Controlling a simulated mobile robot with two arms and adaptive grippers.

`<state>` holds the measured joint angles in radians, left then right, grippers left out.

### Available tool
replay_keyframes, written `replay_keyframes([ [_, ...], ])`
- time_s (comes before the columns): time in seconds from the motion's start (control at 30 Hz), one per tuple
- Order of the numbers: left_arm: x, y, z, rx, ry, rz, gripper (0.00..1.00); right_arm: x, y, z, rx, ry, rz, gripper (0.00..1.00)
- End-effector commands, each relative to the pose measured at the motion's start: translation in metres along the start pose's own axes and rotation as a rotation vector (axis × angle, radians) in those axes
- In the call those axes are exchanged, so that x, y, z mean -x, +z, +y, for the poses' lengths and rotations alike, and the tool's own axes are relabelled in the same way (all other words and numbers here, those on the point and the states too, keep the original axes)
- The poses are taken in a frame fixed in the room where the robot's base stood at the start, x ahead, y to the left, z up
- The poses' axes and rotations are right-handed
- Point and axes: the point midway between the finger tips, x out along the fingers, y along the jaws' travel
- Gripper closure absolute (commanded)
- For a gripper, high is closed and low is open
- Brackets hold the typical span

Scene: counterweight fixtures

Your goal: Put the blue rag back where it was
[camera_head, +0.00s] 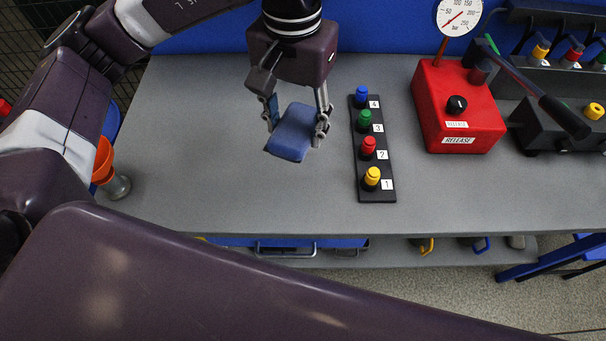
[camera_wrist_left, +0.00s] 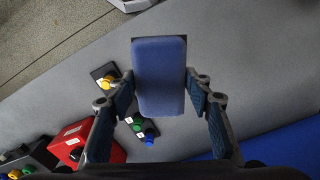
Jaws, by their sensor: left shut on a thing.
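The blue rag (camera_head: 291,132) is a folded, padded-looking block. My left gripper (camera_head: 296,126) points down over the left-middle of the grey bench and is shut on the rag, one finger at each side. In the left wrist view the rag (camera_wrist_left: 159,75) extends out between the two fingers of the left gripper (camera_wrist_left: 160,95). It appears to be above the bench top, but the gap is hard to judge. My right gripper is not in view.
A black strip (camera_head: 363,193) with blue, green, red and yellow knobs numbered 4 to 1 lies just right of the rag. A red gauge box (camera_head: 455,105) stands farther right. An orange funnel-like object (camera_head: 103,160) is at the left edge. The bench (camera_head: 210,110) is clear around the gripper.

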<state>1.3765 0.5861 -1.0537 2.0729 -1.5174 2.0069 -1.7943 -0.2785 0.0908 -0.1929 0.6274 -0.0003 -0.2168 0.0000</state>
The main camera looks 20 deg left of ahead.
Motion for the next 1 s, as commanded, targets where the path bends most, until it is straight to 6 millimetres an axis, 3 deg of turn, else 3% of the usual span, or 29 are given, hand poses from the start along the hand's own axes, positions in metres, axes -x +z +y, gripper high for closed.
replay_keyframes([
  [0.13, -0.007, 0.001, 0.001, -0.005, 0.0, -0.005, 0.73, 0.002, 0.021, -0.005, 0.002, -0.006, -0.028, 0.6],
  [0.3, -0.042, 0.002, 0.001, -0.005, 0.002, -0.009, 0.73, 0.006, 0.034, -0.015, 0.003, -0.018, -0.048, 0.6],
  [0.47, -0.08, 0.003, 0.001, -0.002, 0.0, -0.01, 0.73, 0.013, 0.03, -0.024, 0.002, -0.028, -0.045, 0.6],
  [0.7, -0.137, 0.002, 0.001, -0.003, 0.0, -0.006, 0.73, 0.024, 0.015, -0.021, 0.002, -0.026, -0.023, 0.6],
  [1.0, -0.17, 0.001, 0.001, -0.002, -0.001, -0.004, 0.73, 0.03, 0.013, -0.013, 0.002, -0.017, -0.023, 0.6],
])
